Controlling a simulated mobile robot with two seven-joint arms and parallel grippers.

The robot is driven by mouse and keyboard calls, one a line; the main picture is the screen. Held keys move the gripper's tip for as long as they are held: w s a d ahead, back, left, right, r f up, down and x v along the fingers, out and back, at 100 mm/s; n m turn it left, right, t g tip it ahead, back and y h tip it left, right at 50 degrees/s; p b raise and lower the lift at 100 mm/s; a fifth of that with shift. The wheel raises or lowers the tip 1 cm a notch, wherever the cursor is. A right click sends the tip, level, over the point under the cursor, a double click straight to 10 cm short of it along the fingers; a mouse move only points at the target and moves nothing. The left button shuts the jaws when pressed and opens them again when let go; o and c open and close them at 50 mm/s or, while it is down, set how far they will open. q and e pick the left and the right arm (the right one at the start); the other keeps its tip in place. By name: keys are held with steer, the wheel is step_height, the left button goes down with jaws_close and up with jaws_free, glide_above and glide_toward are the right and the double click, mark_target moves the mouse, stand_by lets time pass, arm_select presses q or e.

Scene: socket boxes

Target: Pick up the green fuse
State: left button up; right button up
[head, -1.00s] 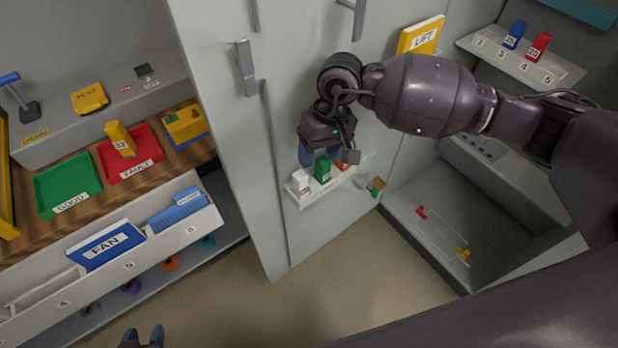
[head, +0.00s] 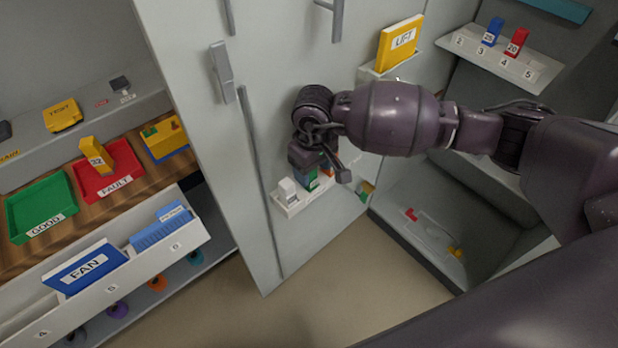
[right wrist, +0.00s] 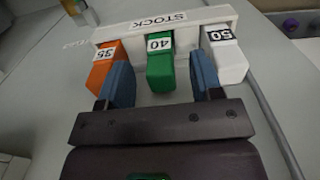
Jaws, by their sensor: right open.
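The green fuse (right wrist: 160,72), labelled 40, sits in the white STOCK rack (right wrist: 110,33) between an orange fuse (right wrist: 103,68) labelled 35 and a white fuse (right wrist: 226,60) labelled 50. My right gripper (right wrist: 161,82) is open, with one blue fingertip on each side of the green fuse. The left fingertip is by the orange fuse and the right one by the white fuse; contact cannot be told. In the head view my right gripper (head: 321,166) partly hides the green fuse (head: 311,181). My left gripper is out of view.
The rack is on a grey cabinet door (head: 190,110) with handles. A green GOOD tray (head: 40,205) and red FAULT tray (head: 108,172) lie at the left. A numbered shelf (head: 505,58) is at the upper right.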

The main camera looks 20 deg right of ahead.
mark_target(313, 178)
step_height(313, 178, down, 4)
steer(key=shift+r, duration=0.2)
steer(key=c, duration=1)
steer(key=shift+o, duration=0.2)
steer(key=shift+r, duration=0.15)
